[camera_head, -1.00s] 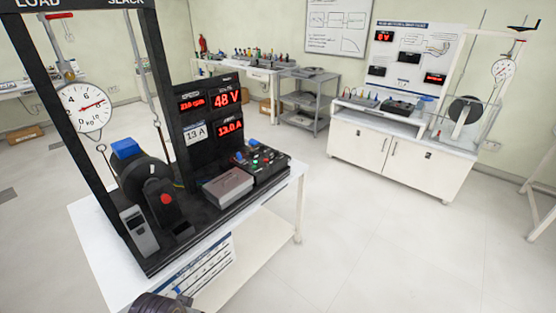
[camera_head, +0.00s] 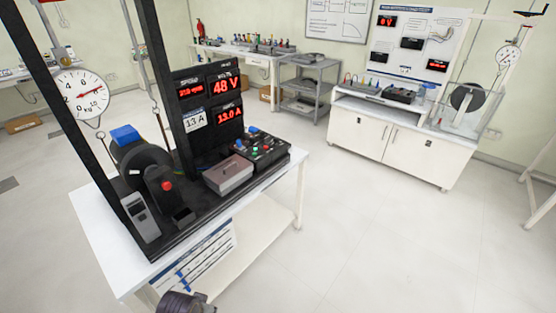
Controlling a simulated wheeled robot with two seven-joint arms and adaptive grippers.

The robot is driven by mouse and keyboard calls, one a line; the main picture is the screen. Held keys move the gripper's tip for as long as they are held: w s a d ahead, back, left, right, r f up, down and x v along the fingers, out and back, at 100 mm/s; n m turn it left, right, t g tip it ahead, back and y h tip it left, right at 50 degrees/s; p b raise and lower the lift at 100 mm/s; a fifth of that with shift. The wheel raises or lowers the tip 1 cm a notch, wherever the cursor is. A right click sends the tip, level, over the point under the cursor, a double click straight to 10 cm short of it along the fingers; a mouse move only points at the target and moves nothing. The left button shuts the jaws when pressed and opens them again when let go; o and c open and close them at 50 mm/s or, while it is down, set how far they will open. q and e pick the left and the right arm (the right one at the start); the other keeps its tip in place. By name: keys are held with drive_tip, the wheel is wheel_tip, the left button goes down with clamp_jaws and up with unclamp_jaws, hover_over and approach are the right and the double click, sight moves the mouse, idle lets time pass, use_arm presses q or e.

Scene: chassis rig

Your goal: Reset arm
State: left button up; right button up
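Neither gripper can be made out in the head view. A dark rounded part at the bottom edge (camera_head: 185,303) looks like a piece of my own arm, and no fingers show on it. The black test rig (camera_head: 205,218) stands on a white table (camera_head: 110,255) at left. It carries a motor with a blue block (camera_head: 125,135) on top, a red button (camera_head: 167,186), a grey box (camera_head: 228,175) and a control panel (camera_head: 262,150). A round dial (camera_head: 80,94) hangs from the frame. Red displays (camera_head: 226,86) read 48 V and 13.0 A.
A white cabinet bench (camera_head: 400,150) with a second rig stands at back right. A grey shelf cart (camera_head: 308,88) and a long bench (camera_head: 230,55) stand along the back wall. The floor (camera_head: 370,240) at right front is clear.

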use_arm(q)
drive_tip(key=s+f+g, duration=0.1)
drive_tip(key=s+f, duration=0.3)
drive_tip(key=f, duration=0.9)
drive_tip(key=s+f, duration=0.3)
drive_tip(key=f, duration=1.1)
drive_tip(key=s+a+f, duration=0.2)
drive_tip(key=s+f, duration=0.5)
drive_tip(key=s, duration=0.3)
drive_tip(key=s+a+f+g, duration=0.1)
drive_tip(key=s+a+f, duration=0.1)
drive_tip(key=s+f, duration=0.5)
drive_tip(key=shift+s+a+f, duration=0.25)
drive_tip(key=shift+s+f, duration=0.1)
drive_tip(key=shift+s, duration=1)
